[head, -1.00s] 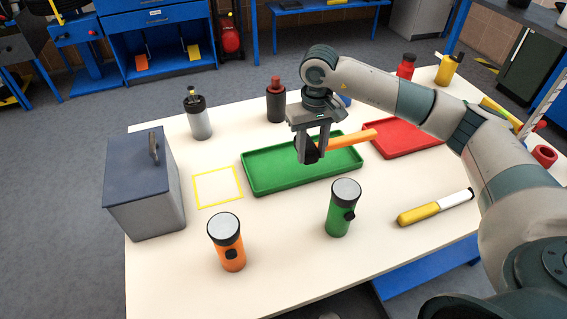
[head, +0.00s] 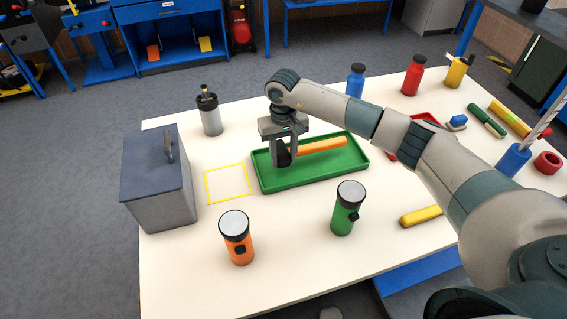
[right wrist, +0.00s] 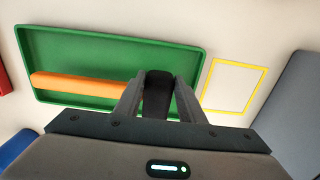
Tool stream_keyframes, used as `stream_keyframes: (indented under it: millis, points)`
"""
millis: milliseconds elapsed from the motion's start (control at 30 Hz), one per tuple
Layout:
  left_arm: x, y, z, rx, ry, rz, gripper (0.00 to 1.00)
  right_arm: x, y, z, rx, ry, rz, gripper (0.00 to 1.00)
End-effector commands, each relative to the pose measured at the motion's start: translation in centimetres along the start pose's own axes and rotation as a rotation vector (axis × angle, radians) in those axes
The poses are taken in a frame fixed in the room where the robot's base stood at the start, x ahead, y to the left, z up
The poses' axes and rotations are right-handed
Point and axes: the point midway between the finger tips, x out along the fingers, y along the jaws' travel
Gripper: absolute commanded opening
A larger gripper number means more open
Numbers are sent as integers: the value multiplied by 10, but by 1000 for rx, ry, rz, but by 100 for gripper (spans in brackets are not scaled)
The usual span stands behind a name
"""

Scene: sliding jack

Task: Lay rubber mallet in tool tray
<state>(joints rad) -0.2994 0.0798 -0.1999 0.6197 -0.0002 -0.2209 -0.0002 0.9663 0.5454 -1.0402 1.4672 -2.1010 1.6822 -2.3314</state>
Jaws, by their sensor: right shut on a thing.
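The rubber mallet has a black head (right wrist: 158,92) and an orange handle (head: 318,146). My right gripper (head: 284,160) is shut on the mallet's head, and the handle points right along the green tray. The green tray (head: 312,181) lies on the table under the mallet; its rim also shows in the right wrist view (right wrist: 110,37). The mallet is over the tray's inside, with its head near the left end. I cannot tell whether it touches the tray floor. My left gripper is not in view.
A grey metal box (head: 160,190) and a yellow taped square (head: 228,184) are left of the tray. An orange flashlight (head: 237,242) and a green flashlight (head: 345,212) stand in front. A red tray (head: 426,117) is partly hidden by my arm. A grey bottle (head: 209,115) stands behind.

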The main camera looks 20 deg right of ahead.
Motion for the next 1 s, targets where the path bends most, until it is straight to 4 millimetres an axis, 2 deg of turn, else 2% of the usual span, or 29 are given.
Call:
stream_keyframes:
  millis: [233, 500, 1000]
  points:
    - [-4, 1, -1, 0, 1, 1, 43, 3, 0, 0, 1, -1, -1, 0]
    - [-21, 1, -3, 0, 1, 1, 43, 32, 0, 0, 3, -1, -2, 0]
    - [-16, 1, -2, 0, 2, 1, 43, 42, 0, -1, 0, 2, -1, 0]
